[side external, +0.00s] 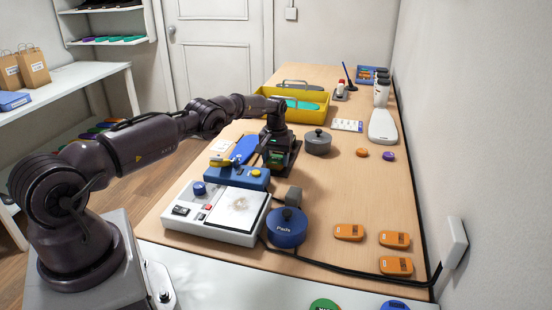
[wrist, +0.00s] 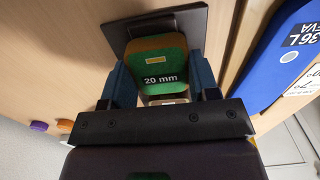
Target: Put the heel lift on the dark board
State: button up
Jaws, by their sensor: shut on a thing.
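The heel lift (wrist: 163,50) is a green wedge with brown edges, marked "20 mm", in the wrist view. My gripper (wrist: 166,76) is shut on it, with a blue finger on each side. The dark board (wrist: 127,38) is a flat dark square that shows around and behind the heel lift. The lift is over the board; I cannot tell if it touches it. In the side view my gripper (side external: 276,156) points down at the dark board (side external: 292,158) and mostly hides the lift.
A blue insole (wrist: 277,50) lies beside the board. The white press unit (side external: 216,215) with its blue top is in front, near the blue Pads jar (side external: 286,229). A grey lidded pot (side external: 317,143) stands close right. A yellow bin (side external: 310,115) is behind.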

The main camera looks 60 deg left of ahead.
jog(key=o, duration=0.9)
jog(key=shift+f, duration=0.15)
notch_tip(320, 180, up, 12)
notch_tip(320, 180, up, 15)
jog(key=m+t, duration=0.2)
send_over(276, 160)
jog(key=s+d, duration=0.1)
jog(key=d, duration=0.6)
jog(key=s+d+r+m, duration=0.2)
jog(key=s+d+r, duration=0.5)
jog(key=d+r, duration=0.15)
jog(key=s+d+r+m+t, duration=0.2)
jog(key=s+d+r, duration=0.1)
jog(key=s+d, duration=0.6)
jog(key=s+d+f+m, duration=0.1)
jog(key=s, duration=0.4)
jog(key=s+d+f+m+t, duration=0.1)
jog(key=s+d+f, duration=0.1)
jog(key=s, duration=0.2)
jog(key=s+d+f+m, duration=0.1)
jog(key=s+f, duration=0.1)
jog(key=s, duration=0.3)
jog(key=shift+s+d+t, duration=0.25)
jog(key=shift+s+t, duration=0.05)
jog(key=shift+s, duration=0.05)
